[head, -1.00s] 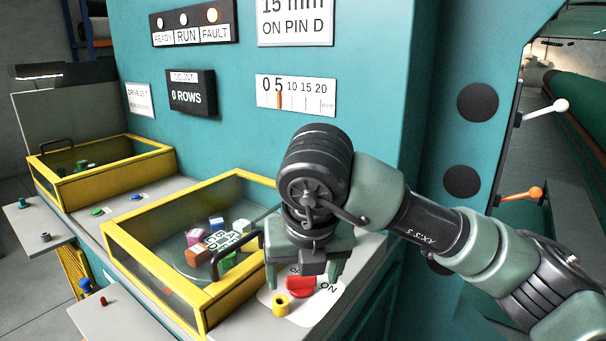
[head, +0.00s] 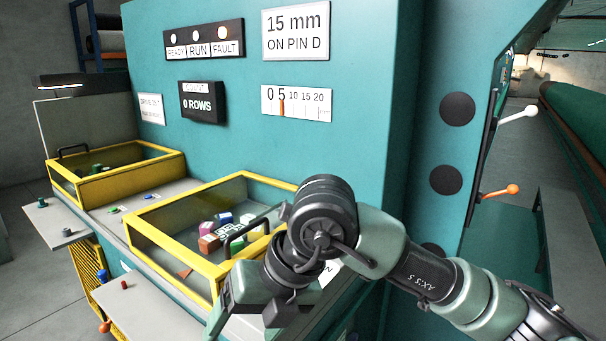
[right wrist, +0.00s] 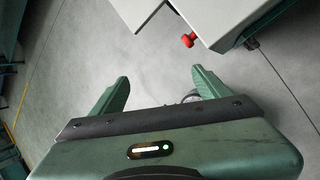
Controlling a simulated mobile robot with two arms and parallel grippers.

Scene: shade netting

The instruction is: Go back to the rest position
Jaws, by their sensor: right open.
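My right gripper (head: 245,318) shows at the lower middle of the head view, in front of the near yellow-framed box. It points down and left. In the right wrist view its two fingers (right wrist: 160,88) are spread apart, with only grey floor between them, so it is open and empty. The red knob and yellow piece by the "ON" label are hidden behind my right gripper and wrist in the head view. My left gripper is not in view.
The near yellow-framed box (head: 178,253) holds several coloured blocks. A second yellow-framed box (head: 120,176) stands behind it at left. A teal machine (head: 350,150) rises behind. White (head: 518,114) and orange (head: 500,191) levers stick out at right. A red knob (right wrist: 188,40) shows in the wrist view.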

